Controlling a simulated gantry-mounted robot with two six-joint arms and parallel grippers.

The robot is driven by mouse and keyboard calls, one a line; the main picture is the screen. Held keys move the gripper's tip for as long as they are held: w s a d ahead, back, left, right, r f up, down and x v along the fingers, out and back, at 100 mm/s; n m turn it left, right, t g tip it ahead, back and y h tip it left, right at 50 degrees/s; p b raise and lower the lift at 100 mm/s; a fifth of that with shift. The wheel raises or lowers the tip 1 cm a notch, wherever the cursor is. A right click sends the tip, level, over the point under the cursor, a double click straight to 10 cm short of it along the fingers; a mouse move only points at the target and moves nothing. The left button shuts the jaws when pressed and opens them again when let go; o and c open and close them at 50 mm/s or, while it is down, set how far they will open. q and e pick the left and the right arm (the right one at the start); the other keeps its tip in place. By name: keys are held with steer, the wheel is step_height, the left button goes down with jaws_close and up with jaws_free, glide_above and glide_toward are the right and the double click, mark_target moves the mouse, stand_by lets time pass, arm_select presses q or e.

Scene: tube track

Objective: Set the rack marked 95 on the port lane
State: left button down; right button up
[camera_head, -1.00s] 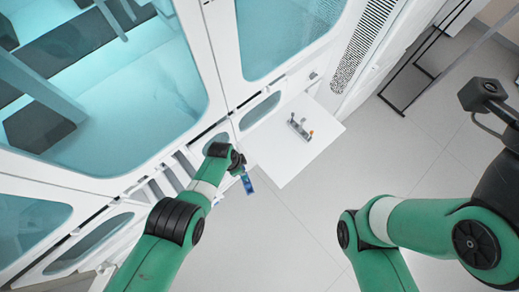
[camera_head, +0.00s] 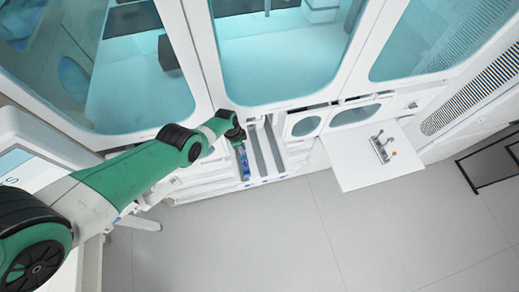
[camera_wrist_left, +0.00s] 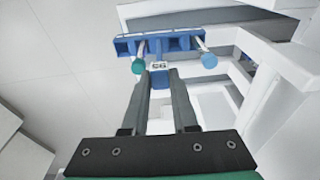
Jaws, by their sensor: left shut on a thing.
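The blue rack marked 95 (camera_wrist_left: 188,43) is held between the fingers of my left gripper (camera_wrist_left: 160,82) in the left wrist view. Its white label reads 95, upside down. It carries a tube with a teal cap (camera_wrist_left: 138,66) and one with a blue cap (camera_wrist_left: 209,61). In the head view my left gripper (camera_head: 237,139) is at the machine front, with the blue rack (camera_head: 244,165) hanging below it. Grey lanes (camera_head: 259,151) lie just right of the rack. I cannot tell whether the rack touches a lane. My right gripper is out of view.
A white shelf (camera_head: 355,172) sticks out to the right, with a small grey holder (camera_head: 382,150) on it. Glass panels (camera_head: 280,60) rise behind the lanes. A monitor (camera_head: 32,165) stands at left. The floor in front is clear.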

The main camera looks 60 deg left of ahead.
arm_select(q)
steer(key=shift+s+a+f+b, duration=0.15)
steer(key=shift+a+f+b, duration=0.05)
steer(key=shift+f+b, duration=0.65)
steer(key=shift+s+a+f+b, duration=0.15)
steer(key=shift+a+f+b, duration=0.1)
steer(key=shift+f+b, duration=0.65)
steer(key=shift+s+a+f+b, duration=0.15)
steer(key=shift+a+f+b, duration=0.05)
steer(key=shift+f+b, duration=0.65)
steer(key=shift+f, duration=0.2)
steer(key=shift+f+b, duration=0.3)
steer(key=shift+b, duration=0.15)
steer(key=shift+f, duration=0.15)
steer(key=shift+f+b, duration=0.2)
steer(key=shift+b, duration=0.15)
steer(key=c, duration=0.6)
jaws_free()
